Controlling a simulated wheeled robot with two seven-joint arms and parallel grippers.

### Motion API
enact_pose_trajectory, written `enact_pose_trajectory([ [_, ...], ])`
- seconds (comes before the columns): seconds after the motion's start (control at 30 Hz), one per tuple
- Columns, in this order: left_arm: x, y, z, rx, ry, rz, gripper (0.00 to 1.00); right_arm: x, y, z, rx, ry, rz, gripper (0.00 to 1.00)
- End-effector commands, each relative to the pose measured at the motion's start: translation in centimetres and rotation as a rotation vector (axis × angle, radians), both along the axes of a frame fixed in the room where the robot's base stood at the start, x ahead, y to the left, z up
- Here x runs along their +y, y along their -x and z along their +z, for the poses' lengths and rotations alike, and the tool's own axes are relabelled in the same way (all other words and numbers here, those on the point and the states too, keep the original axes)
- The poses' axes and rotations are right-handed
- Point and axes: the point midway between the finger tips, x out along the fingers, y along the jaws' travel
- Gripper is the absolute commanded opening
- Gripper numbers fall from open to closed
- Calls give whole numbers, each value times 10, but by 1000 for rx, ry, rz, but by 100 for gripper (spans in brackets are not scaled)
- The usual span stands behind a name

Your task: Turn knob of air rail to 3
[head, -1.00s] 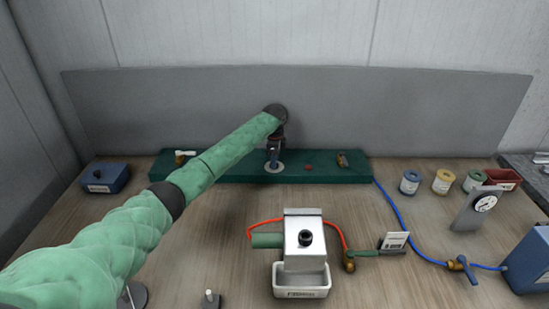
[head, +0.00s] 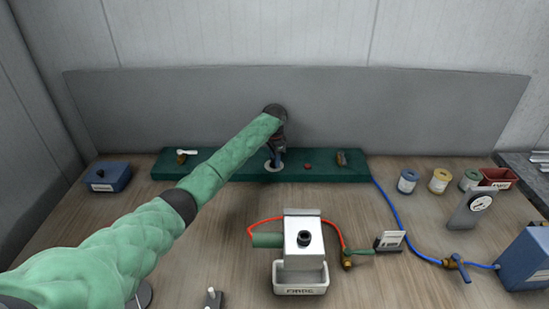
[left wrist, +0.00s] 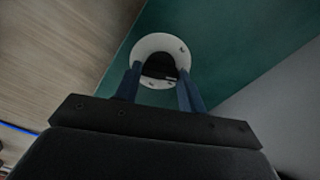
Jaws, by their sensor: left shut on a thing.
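The air rail (head: 330,172) is a dark green bar along the back of the table. Its knob stands on a white round dial plate (head: 275,166) near the rail's middle. In the left wrist view the dial plate (left wrist: 142,50) shows as a white ring with small dark marks, and the black knob (left wrist: 158,68) lies in its centre. My left gripper (head: 276,158) reaches down to the dial from above. Its two blue fingers (left wrist: 158,82) are on either side of the knob and shut on it. The dial's numbers are too small to read. My right gripper is not in view.
Brass valves sit on the rail at left (head: 181,157) and right (head: 341,157). A silver box device (head: 303,245) with a red hose stands in front. A blue box (head: 107,177) is at left. Several spools, a gauge (head: 470,208) and a blue hose are at right.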

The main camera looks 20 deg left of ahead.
Motion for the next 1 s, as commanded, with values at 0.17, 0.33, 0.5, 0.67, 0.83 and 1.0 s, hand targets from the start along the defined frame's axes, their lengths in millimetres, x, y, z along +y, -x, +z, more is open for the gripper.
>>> enact_pose_trajectory([
  [0.17,0,-1,1,-3,0,5,17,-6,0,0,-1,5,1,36],
  [0.33,0,-1,1,-3,0,4,17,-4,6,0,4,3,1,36],
  [0.5,0,-1,1,-3,0,3,62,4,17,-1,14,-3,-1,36],
  [0.67,0,0,1,-1,0,3,62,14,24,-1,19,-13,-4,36],
  [0.83,0,-1,2,-1,0,3,62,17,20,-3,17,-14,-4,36],
  [1.0,0,-1,16,-3,1,3,62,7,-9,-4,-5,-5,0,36],
])
